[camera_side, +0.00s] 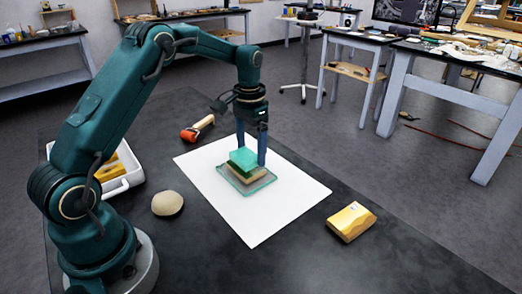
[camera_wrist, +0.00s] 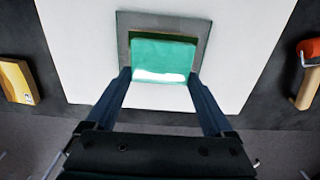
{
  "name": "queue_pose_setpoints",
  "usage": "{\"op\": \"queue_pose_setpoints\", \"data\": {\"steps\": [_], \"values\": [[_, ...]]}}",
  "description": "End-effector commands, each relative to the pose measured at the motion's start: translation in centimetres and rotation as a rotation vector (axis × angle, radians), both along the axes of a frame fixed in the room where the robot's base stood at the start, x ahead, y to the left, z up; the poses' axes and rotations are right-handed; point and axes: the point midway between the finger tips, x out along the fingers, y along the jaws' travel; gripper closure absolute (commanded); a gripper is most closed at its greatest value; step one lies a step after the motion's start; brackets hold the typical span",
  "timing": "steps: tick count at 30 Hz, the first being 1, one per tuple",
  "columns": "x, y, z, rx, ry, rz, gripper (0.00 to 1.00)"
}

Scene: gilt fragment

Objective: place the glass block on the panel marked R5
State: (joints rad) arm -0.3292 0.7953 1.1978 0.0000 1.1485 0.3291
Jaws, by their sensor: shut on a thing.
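The glass block (camera_side: 243,160) is a green, see-through slab. My gripper (camera_side: 251,156) is shut on it, with one blue finger on each side; the wrist view also shows the block (camera_wrist: 163,55) between the fingertips. A tan panel (camera_side: 257,176) lies directly below the block, on a clear glass plate (camera_side: 233,183). I cannot tell whether block and panel touch. No R5 mark is readable on any piece. Another gilt panel (camera_side: 351,222) lies at the right, with a small unreadable mark on it.
A white sheet (camera_side: 270,215) lies under the glass plate, with clear room around it. A red-headed roller (camera_side: 190,134) lies behind, a round stone (camera_side: 167,203) at left. A white tray (camera_side: 127,181) with a yellow piece stands beside my arm.

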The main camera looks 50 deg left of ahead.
Motion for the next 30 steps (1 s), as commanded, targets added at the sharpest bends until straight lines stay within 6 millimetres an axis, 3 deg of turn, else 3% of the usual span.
{"op": "queue_pose_setpoints", "data": {"steps": [3, 15, 16, 17, 26, 30], "values": [[-0.1, 0.0, -1.1, -0.001, 0.001, 0.0, 0.88], [0.0, 0.0, -1.6, 0.0, -0.001, 0.0, 0.88], [0.0, 0.0, -1.6, 0.0, -0.001, 0.0, 0.06], [0.0, 0.0, -1.5, 0.0, -0.001, 0.0, 0.0], [0.0, 0.1, -1.3, 0.001, -0.002, 0.0, 0.0], [0.1, 0.1, 0.3, 0.002, -0.006, 0.0, 0.0]]}}
